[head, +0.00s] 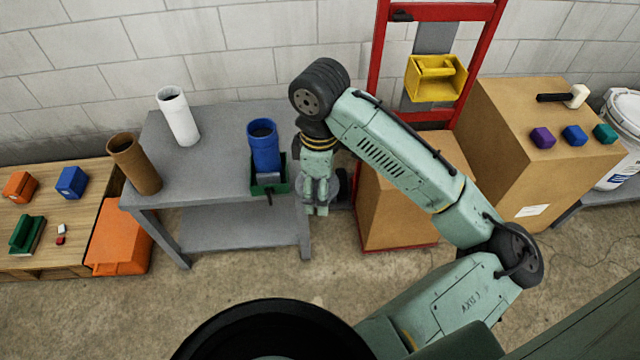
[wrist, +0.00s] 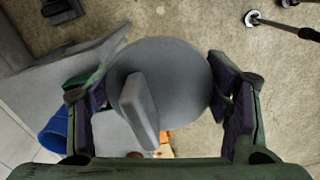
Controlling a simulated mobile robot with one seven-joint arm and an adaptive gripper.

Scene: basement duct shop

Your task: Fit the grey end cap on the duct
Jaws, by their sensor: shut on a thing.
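My gripper (head: 317,207) is shut on the grey end cap (wrist: 182,75), a round disc with a raised grip bar. In the wrist view the cap sits between the two fingers; in the head view the fingers partly hide it. A blue duct (head: 264,157) stands upright in a green clamp (head: 270,189) at the right front of the grey bench (head: 215,165). The gripper and cap are just right of the duct, apart from it, beyond the bench edge. The blue duct also shows at the lower left of the wrist view (wrist: 57,130).
A white tube (head: 178,118) and a brown tube (head: 137,165) stand on the bench. An orange case (head: 120,237) is by a wooden surface at left.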

